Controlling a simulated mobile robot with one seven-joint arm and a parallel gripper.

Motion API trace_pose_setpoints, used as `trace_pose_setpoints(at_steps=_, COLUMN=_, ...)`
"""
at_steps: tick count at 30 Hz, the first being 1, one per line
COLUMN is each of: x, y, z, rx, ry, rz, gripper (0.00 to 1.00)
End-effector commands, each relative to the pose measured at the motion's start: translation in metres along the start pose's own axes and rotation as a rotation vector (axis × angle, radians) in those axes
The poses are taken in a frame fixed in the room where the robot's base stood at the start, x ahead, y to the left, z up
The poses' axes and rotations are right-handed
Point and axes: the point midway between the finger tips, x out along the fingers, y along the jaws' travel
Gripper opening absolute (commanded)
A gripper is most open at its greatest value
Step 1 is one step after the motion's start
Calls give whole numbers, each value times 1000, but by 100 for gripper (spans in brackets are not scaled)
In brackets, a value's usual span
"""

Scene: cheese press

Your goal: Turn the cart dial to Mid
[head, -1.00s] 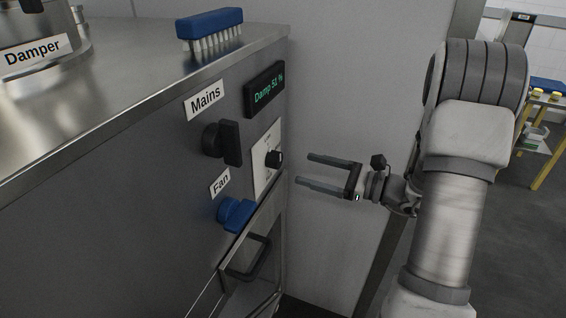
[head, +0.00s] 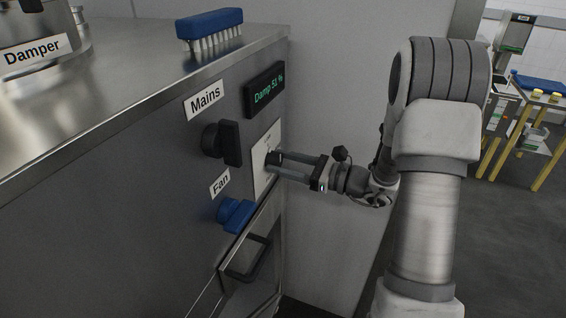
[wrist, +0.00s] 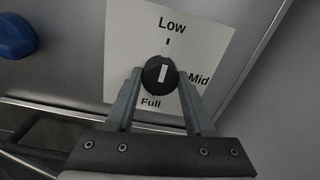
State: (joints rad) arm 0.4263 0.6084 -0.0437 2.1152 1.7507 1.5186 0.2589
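The cart dial (wrist: 151,80) is a small round black knob with a white bar, on a white plate (wrist: 120,45) marked Low at the top, Mid at the right and Full at the bottom. The bar lies along the line between Low and Full; I cannot tell which end is the pointer. My gripper (wrist: 160,72) is open, with one finger on each side of the dial. Narrow gaps seem to show, and contact is unclear. In the head view my gripper (head: 273,164) reaches the plate from the right and its fingers partly hide the dial.
On the same panel are the black Mains knob (head: 230,143), the blue Fan knob (head: 235,213), a Damp 51 % display (head: 265,89) and a door handle (head: 247,262) below. A blue brush (head: 209,22) lies on the cart top. Free floor is at the right.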

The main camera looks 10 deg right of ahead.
Motion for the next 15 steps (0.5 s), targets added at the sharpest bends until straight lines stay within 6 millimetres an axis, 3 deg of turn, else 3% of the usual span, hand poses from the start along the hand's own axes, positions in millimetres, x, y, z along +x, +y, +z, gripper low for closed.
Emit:
trace_pose_setpoints(at_steps=1, x=0, y=0, z=0, rx=0, ry=0, rz=0, gripper=43)
trace_pose_setpoints(at_steps=8, x=0, y=0, z=0, rx=0, ry=0, rz=0, gripper=1)
trace_pose_setpoints(at_steps=15, x=0, y=0, z=1, rx=17, ry=1, rz=0, gripper=0)
